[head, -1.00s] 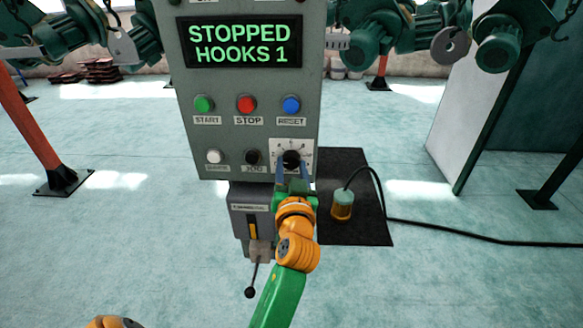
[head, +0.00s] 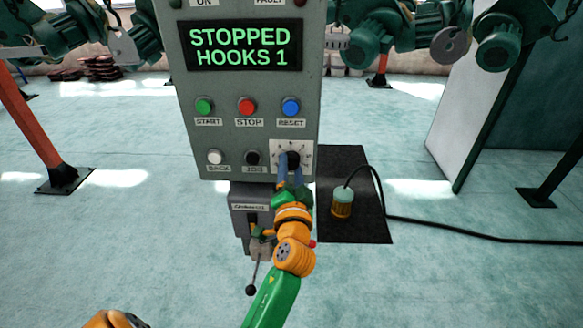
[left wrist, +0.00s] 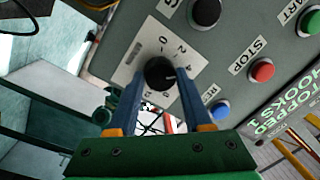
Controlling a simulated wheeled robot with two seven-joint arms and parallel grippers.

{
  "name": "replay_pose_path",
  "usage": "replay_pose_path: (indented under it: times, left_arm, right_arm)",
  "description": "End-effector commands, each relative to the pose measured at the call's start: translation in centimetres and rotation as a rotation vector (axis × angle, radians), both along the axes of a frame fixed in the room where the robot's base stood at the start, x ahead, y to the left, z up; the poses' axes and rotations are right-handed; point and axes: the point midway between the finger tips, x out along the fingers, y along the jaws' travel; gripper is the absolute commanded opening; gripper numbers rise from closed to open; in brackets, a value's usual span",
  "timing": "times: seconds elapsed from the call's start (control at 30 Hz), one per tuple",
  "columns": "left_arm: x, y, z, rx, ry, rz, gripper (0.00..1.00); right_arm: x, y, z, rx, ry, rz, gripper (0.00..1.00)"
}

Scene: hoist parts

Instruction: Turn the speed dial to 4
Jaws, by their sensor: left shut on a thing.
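The speed dial (head: 292,158) is a black round knob on a white scale plate at the panel's lower right. In the left wrist view the knob (left wrist: 160,73) sits between my two blue fingers, with the figures 0, 2 and 4 readable around it. A small pale mark shows at the knob's right side, roughly toward the 4; I cannot read its exact setting. My left gripper (head: 289,168) is shut on the knob, and its fingers hide part of the scale in the head view. My right gripper is not in view.
The grey panel carries green START (head: 204,105), red STOP (head: 246,106) and blue RESET (head: 291,107) buttons. Its display (head: 245,46) reads STOPPED, HOOKS 1. A lever box (head: 250,207) sits below.

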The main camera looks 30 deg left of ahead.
Motion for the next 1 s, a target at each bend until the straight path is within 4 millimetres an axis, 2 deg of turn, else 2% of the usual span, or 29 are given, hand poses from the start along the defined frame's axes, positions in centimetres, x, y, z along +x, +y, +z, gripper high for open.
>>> replay_pose_path:
  times: [0.7, 0.73, 0.8, 0.83, 1.0]
  left_arm:
    - [-0.02, 0.06, -0.11, 0.06, 0.039, 0.002, 0.0]
    - [-0.02, 0.06, -0.11, 0.06, 0.039, 0.002, 0.58]
    - [-0.02, 0.06, -0.09, 0.06, 0.039, 0.002, 0.77]
    - [-0.02, 0.05, -0.09, 0.06, 0.038, 0.001, 0.8]
    - [-0.02, 0.04, -0.05, 0.06, 0.038, 0.001, 0.8]
  right_arm:
    - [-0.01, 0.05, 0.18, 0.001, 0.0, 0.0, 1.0]
    - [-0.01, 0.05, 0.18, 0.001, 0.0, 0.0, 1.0]
    - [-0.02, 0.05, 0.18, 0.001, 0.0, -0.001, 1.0]
    - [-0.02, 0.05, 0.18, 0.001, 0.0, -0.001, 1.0]
    - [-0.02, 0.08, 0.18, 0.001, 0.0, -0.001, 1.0]
